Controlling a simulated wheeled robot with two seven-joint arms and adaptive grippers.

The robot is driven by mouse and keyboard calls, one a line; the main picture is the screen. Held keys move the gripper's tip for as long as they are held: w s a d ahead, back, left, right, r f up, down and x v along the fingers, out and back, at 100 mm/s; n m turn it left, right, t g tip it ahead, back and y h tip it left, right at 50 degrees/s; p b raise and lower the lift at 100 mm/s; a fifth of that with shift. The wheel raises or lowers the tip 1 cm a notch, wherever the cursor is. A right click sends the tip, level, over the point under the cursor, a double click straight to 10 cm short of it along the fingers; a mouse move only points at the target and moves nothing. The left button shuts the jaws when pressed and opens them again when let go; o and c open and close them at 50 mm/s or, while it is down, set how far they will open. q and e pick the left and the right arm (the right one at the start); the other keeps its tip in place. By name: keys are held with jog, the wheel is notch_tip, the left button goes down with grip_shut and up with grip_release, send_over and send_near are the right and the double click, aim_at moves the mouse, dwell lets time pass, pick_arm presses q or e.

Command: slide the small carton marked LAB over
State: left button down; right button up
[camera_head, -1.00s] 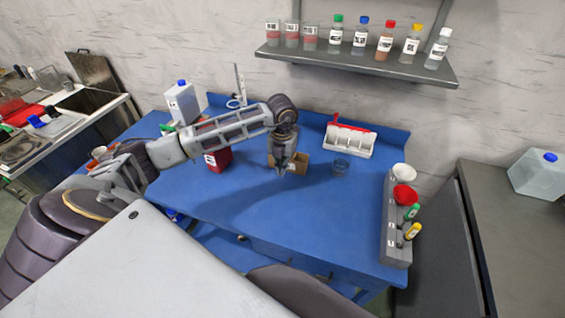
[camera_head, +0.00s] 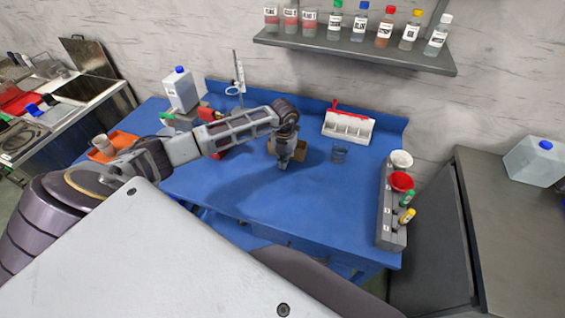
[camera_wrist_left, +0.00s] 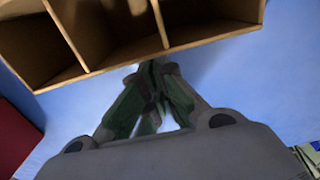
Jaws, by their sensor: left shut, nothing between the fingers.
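A small brown open carton (camera_head: 313,154) stands on the blue table, partly hidden behind my left gripper. In the left wrist view the carton (camera_wrist_left: 205,35) shows dividers and open compartments; no LAB mark is legible on it. My left gripper (camera_head: 283,167) points down at the carton's near side. In the left wrist view its fingers (camera_wrist_left: 153,68) are shut and empty, with the tips at the carton's near wall. I cannot tell whether they touch it. My right gripper is not in view.
A red box (camera_wrist_left: 15,135) stands left of the carton, mostly behind my arm in the head view. A glass beaker (camera_head: 339,153) is close on the right. A white rack (camera_head: 348,127) stands behind. The table's front (camera_head: 290,215) is clear.

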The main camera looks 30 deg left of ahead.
pick_arm(q)
jog(key=shift+w+a, duration=0.1)
jog(key=shift+w, duration=0.3)
